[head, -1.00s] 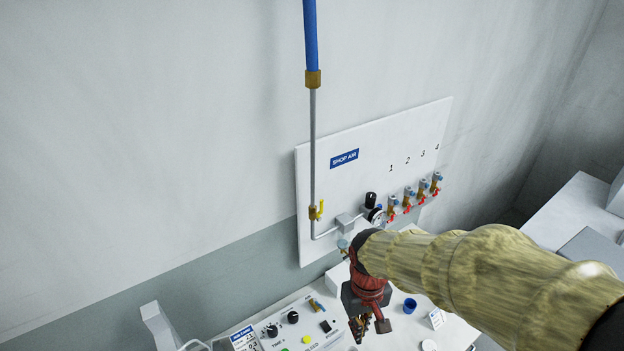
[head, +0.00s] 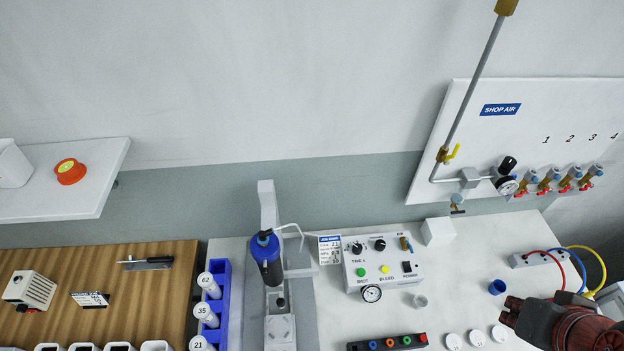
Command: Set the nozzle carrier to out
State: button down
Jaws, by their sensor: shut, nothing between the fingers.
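A grey upright stand (head: 268,207) in the head view carries a dark barrel with a blue top (head: 266,255). A pale block (head: 280,328) sits low on the stand beneath the barrel. The nozzle carrier is probably part of this stand, but I cannot single it out or read its position. My gripper (head: 508,310) is at the lower right, far to the right of the stand. It is shut and empty, with its dark fingers toward the left and the red wrist behind it. It touches nothing that I can see.
A control box (head: 382,262) with knobs and buttons stands right of the stand. A blue rack (head: 221,318) with numbered tubes stands left of it. A blue cup (head: 497,287) and several white lids lie near my gripper. The shop air panel (head: 470,125) is on the wall.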

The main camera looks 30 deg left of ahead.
aim_at(280, 302)
jog(key=u, duration=2.05)
jog(key=k+j+z, duration=0.3)
jog(key=k+j, duration=0.2)
